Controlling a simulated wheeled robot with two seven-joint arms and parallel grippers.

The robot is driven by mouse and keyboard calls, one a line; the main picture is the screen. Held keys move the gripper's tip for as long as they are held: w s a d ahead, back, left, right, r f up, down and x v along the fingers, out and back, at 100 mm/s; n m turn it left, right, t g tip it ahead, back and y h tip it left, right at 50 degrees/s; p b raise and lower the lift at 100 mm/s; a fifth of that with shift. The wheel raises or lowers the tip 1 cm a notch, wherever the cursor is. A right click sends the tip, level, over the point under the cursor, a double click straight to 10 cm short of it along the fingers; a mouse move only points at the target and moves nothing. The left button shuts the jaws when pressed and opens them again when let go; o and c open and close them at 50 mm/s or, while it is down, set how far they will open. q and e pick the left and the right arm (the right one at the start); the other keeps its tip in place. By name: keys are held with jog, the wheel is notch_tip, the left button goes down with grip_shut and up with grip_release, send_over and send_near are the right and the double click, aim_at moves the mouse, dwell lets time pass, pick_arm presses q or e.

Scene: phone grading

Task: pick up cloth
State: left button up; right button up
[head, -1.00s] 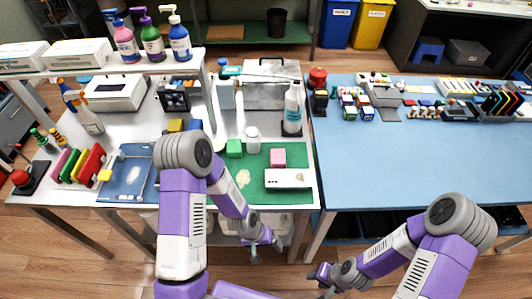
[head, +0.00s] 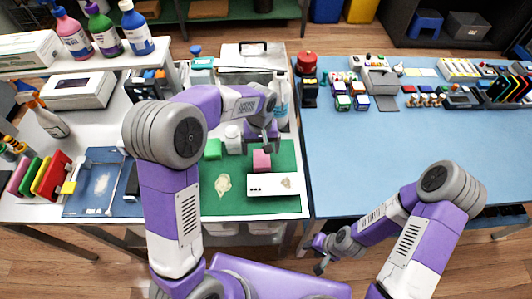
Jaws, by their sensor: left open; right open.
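No thing is plainly a cloth. A small pink block-like piece (head: 261,161), which may be a folded cloth, lies on the green mat (head: 284,211) behind a white phone (head: 262,191). A flat beige patch (head: 223,184) lies on the mat left of the phone; I cannot tell if it is cloth or a stain. My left gripper (head: 265,146) is open and points down just over the pink piece; contact cannot be told. My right gripper (head: 316,257) is open and empty, low in front of the blue table's near edge.
A green block (head: 213,149), a white jar (head: 233,139) and a clear bottle (head: 279,98) stand around my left gripper. A blue tray (head: 79,200) lies to the left. The middle of the blue table (head: 410,150) is clear.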

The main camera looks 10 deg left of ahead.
aim_at(262, 158)
pick_arm(q)
jog(key=shift+w+f, duration=0.2)
jog(key=shift+w, duration=0.15)
jog(key=shift+s+f+b, duration=0.2)
jog(key=shift+f, duration=0.3)
jog(key=shift+s+f+b, duration=0.15)
jog(key=shift+f+b, duration=0.05)
jog(key=shift+f, duration=0.3)
notch_tip(262, 158, down, 5)
jog(key=shift+w+r+b, duration=0.1)
jog(key=shift+w+b, duration=0.05)
jog(key=shift+b, duration=0.65)
jog(key=c, duration=1)
